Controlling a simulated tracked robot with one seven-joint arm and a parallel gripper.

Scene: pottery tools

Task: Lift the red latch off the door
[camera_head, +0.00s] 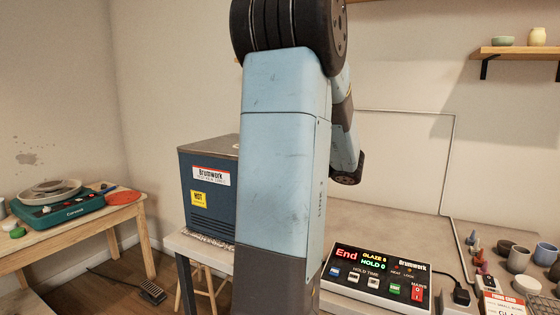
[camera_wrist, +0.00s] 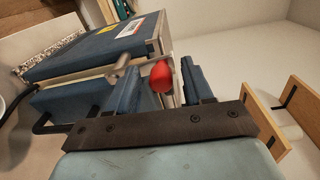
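The red latch (camera_wrist: 162,76) shows in the wrist view as a rounded red piece at the edge of the blue kiln (camera_wrist: 85,50). My gripper (camera_wrist: 172,80) is open, with one finger on each side of the latch in the picture. The latch appears nearer the left finger; I cannot tell whether they touch. A pale metal rod (camera_wrist: 122,66) sticks out to the left of the latch. In the head view the kiln (camera_head: 209,190) stands behind my arm, with its left side showing. My arm hides the latch and my gripper there.
A control box (camera_head: 377,275) with a lit display stands at the front right of the grey table. Cups (camera_head: 518,258) and small cones are to its right. A wall shelf (camera_head: 515,52) is upper right.

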